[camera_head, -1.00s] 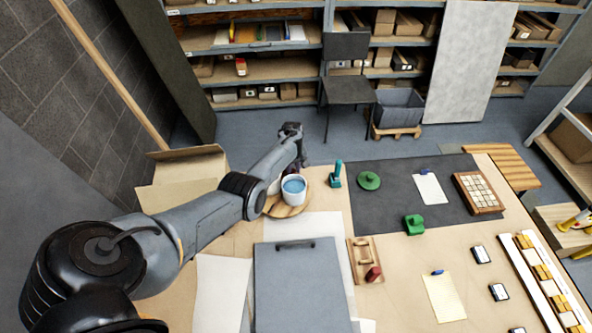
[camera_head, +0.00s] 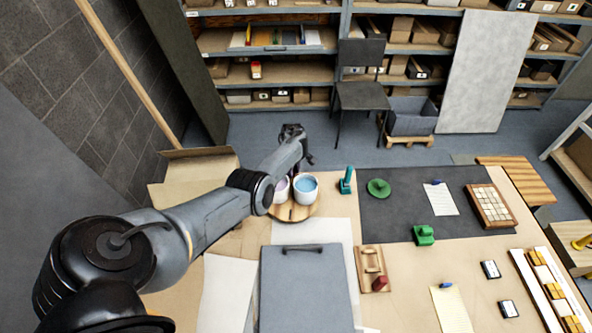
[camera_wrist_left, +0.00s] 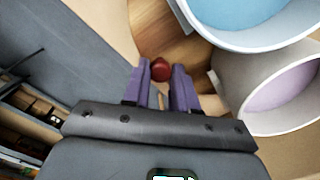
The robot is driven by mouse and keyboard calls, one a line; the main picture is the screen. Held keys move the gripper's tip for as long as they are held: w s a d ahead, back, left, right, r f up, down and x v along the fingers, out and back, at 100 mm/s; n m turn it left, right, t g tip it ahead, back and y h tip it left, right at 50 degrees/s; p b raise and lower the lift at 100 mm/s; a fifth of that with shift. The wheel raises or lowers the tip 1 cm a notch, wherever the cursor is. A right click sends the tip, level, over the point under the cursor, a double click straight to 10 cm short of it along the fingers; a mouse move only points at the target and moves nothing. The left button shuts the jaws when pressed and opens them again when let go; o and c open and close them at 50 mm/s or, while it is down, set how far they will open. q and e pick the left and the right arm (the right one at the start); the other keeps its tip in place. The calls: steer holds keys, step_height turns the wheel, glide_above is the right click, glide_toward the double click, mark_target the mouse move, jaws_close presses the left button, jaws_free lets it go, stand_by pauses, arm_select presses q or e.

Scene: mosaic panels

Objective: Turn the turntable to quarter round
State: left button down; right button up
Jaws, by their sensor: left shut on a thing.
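The turntable (camera_head: 290,213) is a round wooden disc at the back left of the workbench. A pot with blue contents (camera_head: 305,187) and a pot with pale purple contents (camera_head: 280,190) stand on it, the purple one partly behind my left arm. In the left wrist view, the wooden disc (camera_wrist_left: 165,30), the blue pot (camera_wrist_left: 235,15) and the purple pot (camera_wrist_left: 280,90) are close by. My left gripper (camera_wrist_left: 159,75) is shut on a small red knob (camera_wrist_left: 160,68) at the disc. Its fingertips are hidden in the head view. My right gripper is not in view.
A teal-handled tool (camera_head: 347,180) stands just right of the turntable. A dark mat (camera_head: 400,220) holds a green disc (camera_head: 378,187) and a tray of tiles (camera_head: 491,205). An open cardboard box (camera_head: 200,165) is behind left.

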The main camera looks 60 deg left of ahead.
arm_select(q)
steer(key=shift+s+a+n, duration=0.15)
steer(key=shift+s+n, duration=0.15)
steer(key=shift+n, duration=0.1)
steer(key=shift+s, duration=0.1)
stand_by(0.4)
steer(key=c, duration=0.9)
jaws_free()
steer(key=shift+r, duration=0.1)
steer(key=shift+a+r+p, duration=0.1)
steer(key=shift+r+p, duration=1.65)
steer(key=shift+r, duration=3.5)
